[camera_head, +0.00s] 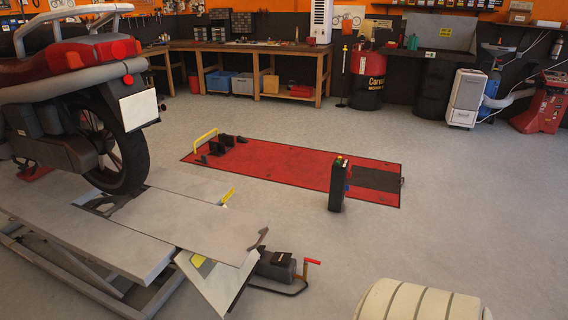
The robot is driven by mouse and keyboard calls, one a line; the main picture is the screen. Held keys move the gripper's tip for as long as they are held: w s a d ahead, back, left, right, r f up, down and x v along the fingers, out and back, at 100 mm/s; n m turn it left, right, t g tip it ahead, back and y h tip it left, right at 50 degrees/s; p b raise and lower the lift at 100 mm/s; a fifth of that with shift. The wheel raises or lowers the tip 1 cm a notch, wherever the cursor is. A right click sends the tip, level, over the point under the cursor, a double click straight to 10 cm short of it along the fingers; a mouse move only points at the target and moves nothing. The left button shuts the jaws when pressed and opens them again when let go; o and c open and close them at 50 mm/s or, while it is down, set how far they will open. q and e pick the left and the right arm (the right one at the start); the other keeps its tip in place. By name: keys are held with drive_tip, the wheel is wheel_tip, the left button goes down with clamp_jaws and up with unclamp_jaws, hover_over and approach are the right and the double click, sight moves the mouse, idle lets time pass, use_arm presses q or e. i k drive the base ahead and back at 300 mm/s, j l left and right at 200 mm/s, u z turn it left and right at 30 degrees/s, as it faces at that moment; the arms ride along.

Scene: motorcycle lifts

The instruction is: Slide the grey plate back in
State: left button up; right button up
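A motorcycle lift with a flat grey deck (90,243) stands at the left. A grey plate (190,223) lies at the deck's near right end, behind the motorcycle's rear wheel (118,150). A dark gap (100,203) shows in the deck between the plate and the area under the wheel. The plate's right end reaches out near a small dark lever (262,237) and over a sloped grey flap (215,280). Neither of my grippers is in view.
A dark foot pump with a red-ended handle (312,262) sits on the floor by the lift's end. A red lowered lift (290,166) and a black control post (337,185) stand beyond. A pale ribbed shape (420,302) is cut off at the bottom right. Grey floor between is clear.

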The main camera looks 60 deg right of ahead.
sight(224, 235)
drive_tip(key=z, duration=1.5)
